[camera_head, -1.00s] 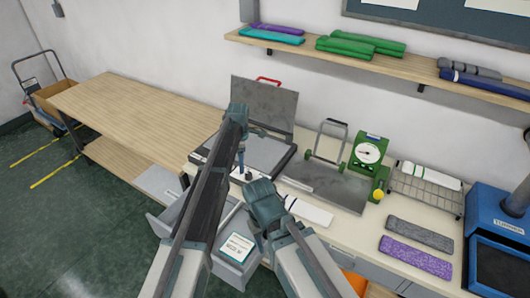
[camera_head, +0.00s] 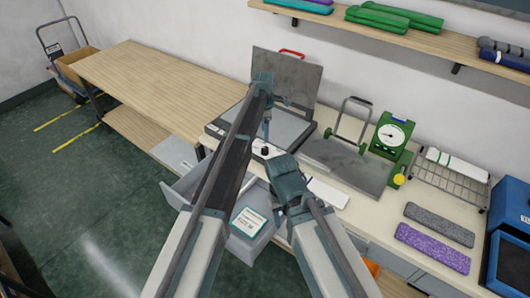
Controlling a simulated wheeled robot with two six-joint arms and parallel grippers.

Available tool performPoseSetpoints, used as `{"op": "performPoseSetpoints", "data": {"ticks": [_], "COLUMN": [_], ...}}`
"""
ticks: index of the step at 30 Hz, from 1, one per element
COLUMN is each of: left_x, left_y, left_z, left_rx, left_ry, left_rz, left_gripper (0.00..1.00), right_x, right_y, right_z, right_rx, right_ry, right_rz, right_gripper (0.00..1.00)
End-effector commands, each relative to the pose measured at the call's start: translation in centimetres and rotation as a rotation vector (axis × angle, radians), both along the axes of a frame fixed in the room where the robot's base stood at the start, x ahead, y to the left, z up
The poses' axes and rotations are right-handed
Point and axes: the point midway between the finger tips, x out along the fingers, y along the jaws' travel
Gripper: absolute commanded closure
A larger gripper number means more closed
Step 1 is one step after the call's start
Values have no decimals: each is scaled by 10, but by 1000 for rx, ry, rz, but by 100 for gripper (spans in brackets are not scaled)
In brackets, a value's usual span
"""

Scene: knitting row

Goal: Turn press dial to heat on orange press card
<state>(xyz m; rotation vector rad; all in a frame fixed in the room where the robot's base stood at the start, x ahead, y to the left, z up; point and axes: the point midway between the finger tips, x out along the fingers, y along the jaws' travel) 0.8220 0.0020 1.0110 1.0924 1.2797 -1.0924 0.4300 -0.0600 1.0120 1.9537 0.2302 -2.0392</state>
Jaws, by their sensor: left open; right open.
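The press (camera_head: 282,122) stands open on the counter, its grey lid (camera_head: 287,75) raised with a red handle. A small black knob (camera_head: 265,151), which looks like the dial, sits on the white front strip of the press. My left gripper (camera_head: 267,128) points down just above the knob, open; I cannot tell whether it touches. My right gripper (camera_head: 285,168) is lower and right of the knob, open, its fingers mostly hidden by its own wrist. A white card with a teal edge (camera_head: 248,222) lies in the open drawer (camera_head: 240,247). I cannot make out an orange card.
A grey plate with a wire handle (camera_head: 345,165), a green dial scale (camera_head: 392,135) and a wire rack (camera_head: 450,180) stand to the right. Grey (camera_head: 440,224) and purple (camera_head: 432,248) knitted pieces lie in front. A bare wooden table (camera_head: 150,85) is at the left.

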Motion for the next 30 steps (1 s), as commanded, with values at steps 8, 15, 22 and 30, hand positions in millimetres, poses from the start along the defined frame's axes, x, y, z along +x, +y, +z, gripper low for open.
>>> {"op": "performPoseSetpoints", "data": {"ticks": [8,15,22,30], "left_x": [0,0,0,0], "left_y": [0,0,0,0], "left_z": [-49,-81,-91,-90], "left_rx": [0,0,0,0], "left_ry": [0,0,0,0], "left_rz": [0,0,0,0], "left_gripper": [25,25,25,29], "right_x": [0,0,0,0], "right_y": [0,0,0,0], "right_z": [-49,-81,-91,-90], "right_rx": [0,0,0,0], "right_ry": [0,0,0,0], "right_rz": [-2,-2,-2,-2], "right_gripper": [50,50,50,50]}}
